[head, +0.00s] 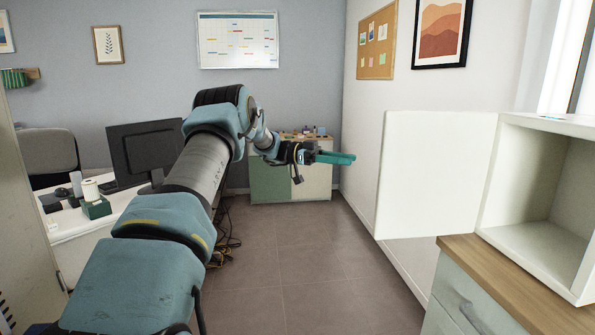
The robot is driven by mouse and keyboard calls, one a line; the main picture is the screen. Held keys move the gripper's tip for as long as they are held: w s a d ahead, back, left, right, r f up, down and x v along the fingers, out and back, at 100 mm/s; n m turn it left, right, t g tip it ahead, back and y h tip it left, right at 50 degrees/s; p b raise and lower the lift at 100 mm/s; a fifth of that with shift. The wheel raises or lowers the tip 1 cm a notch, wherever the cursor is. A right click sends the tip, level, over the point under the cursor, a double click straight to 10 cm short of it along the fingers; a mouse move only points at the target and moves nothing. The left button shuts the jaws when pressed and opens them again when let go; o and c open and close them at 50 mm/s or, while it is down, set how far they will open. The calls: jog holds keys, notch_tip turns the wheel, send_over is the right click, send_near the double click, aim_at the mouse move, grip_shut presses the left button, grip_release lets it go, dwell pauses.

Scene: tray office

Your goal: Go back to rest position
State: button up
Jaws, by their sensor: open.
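My arm stretches from the lower left toward the middle of the head view. My gripper (340,157) is at its far end and points right, in mid-air over the floor. Its teal fingers show side-on and overlap, so the gap between them is hard to see. They are open, and I see nothing held in them. The gripper is left of the open white cabinet door (436,175) and apart from it.
The white cabinet (535,240) looks empty inside and stands on a wood-topped counter (480,262) at right. A desk (85,225) with a monitor (140,150) is at left. A low cabinet (310,185) stands at the back. Cables lie by the desk; the middle floor (320,260) is clear.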

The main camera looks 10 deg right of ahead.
jog(key=w+a+r+n+t+h, duration=0.1)
jog(key=w+r+n+t+h, duration=0.15)
jog(key=w+n+t, duration=0.4)
jog(key=w+r+n+t+h, duration=0.1)
jog(key=w+r+n+t, duration=0.25)
jog(key=t, duration=0.55)
jog(key=a+f+n+t+y, duration=0.35)
jog(key=a+y, duration=0.25)
jog(key=a, duration=0.3)
jog(key=a+f+n+t+y, duration=0.3)
jog(key=a+n+y, duration=0.25)
jog(key=a, duration=0.45)
jog(key=s+a+f+n+g+y, duration=0.2)
jog(key=s+a+f+y, duration=0.1)
jog(key=s+a, duration=0.3)
jog(key=s+a+f+n+g+y, duration=0.15)
jog(key=s+a+f, duration=0.25)
jog(key=s, duration=0.4)
jog(key=s+a+f+n+g+y, duration=0.1)
jog(key=s+a+f+g, duration=0.1)
jog(key=s, duration=0.7)
jog(key=s+a+f+g, duration=0.2)
jog(key=s+g, duration=0.2)
jog(key=s, duration=0.6)
jog(key=shift+a+f+n+y+p, duration=0.15)
jog(key=shift+f+n+y+p, duration=0.05)
jog(key=shift+n+y+p, duration=0.15)
